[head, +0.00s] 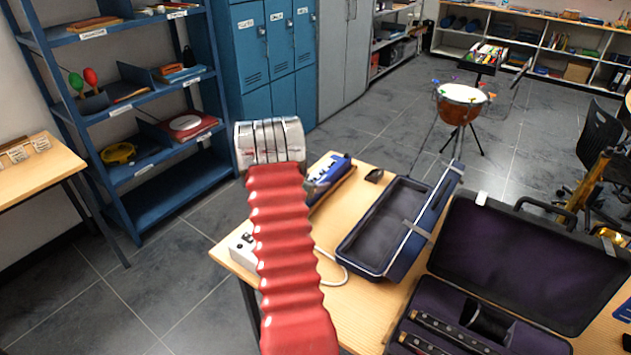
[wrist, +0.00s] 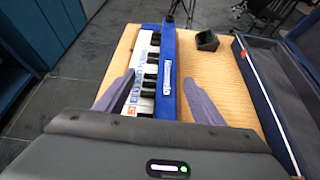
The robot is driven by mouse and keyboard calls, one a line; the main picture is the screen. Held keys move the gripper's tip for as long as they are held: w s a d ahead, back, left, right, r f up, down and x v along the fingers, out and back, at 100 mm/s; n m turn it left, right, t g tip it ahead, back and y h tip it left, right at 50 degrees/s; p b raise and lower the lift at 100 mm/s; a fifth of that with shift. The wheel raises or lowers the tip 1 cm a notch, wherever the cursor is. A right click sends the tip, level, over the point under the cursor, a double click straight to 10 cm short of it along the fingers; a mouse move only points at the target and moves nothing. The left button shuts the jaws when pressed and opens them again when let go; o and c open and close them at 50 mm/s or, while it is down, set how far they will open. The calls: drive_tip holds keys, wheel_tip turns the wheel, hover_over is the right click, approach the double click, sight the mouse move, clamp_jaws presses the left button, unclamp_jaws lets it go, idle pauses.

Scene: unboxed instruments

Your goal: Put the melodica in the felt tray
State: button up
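The melodica (wrist: 167,75) is blue with black and white keys and lies lengthwise on the wooden table in the wrist view. In the head view it (head: 333,178) is partly hidden behind my red arm. My gripper (wrist: 158,88) is open, with one grey finger on each side of the melodica's near part; I cannot tell whether they touch it. In the head view my arm hides the fingers. The felt tray (head: 385,218) is a dark blue open case with a grey lining, right of the melodica. Its edge also shows at the right of the wrist view (wrist: 262,87).
A small black block (head: 374,175) stands between the melodica and the felt tray. A larger open instrument case (head: 530,250) with a purple lining lies to the right. A white device with a cable (head: 243,247) sits at the table's left edge.

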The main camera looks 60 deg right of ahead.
drive_tip(key=shift+r, duration=0.1)
drive_tip(key=shift+w+a+r, duration=0.1)
drive_tip(key=shift+a+r, duration=0.15)
drive_tip(key=shift+a, duration=0.15)
drive_tip(key=v, duration=1.1)
drive_tip(key=shift+a, duration=0.1)
drive_tip(key=shift+f, duration=0.1)
